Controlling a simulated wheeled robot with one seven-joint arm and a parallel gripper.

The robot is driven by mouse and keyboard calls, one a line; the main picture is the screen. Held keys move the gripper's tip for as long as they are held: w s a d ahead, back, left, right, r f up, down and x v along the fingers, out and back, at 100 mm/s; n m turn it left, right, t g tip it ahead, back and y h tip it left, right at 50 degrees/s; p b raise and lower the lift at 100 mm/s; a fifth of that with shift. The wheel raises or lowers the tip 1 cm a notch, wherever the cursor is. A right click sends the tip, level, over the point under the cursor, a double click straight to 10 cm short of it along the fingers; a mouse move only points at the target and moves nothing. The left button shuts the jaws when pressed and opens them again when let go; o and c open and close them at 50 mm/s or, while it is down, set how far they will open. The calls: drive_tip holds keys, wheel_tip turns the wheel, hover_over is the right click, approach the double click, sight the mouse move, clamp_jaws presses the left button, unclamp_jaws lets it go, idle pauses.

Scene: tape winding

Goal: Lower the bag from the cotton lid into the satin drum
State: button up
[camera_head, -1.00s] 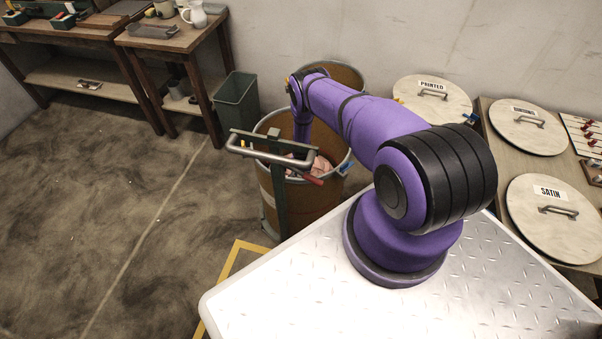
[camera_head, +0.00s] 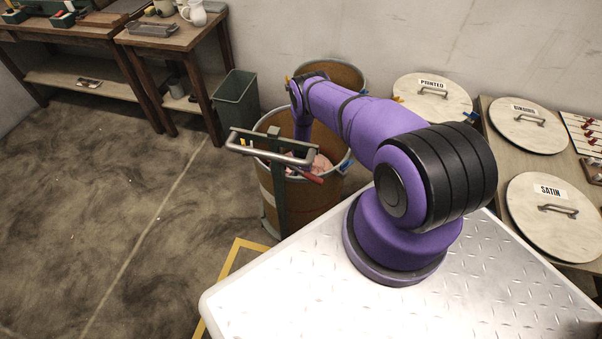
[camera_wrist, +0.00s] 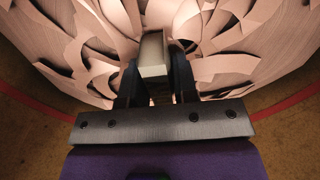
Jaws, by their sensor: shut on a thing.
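The bag shows as a bundle of pink strips between flat pink sides (camera_wrist: 285,72) in the wrist view. A pale block (camera_wrist: 153,52) stands up in its middle. My gripper (camera_wrist: 158,82) is shut on that block, its dark fingers on either side. In the head view my arm reaches down into a large brown drum (camera_head: 326,202), where part of the pink bag (camera_head: 321,164) shows inside the rim. My gripper is hidden there. The drum's label is not readable. The SATIN lid (camera_head: 540,215) lies at right. No lid marked cotton is readable.
A green post with a grey bar handle (camera_head: 262,153) stands before the drum. A second drum (camera_head: 345,77) stands behind it. A green bin (camera_head: 237,102) is at left. The PRINTED lid (camera_head: 432,100) and another lid (camera_head: 530,126) lie at right. The left floor is clear.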

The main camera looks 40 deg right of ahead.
drive_tip(key=o, duration=1)
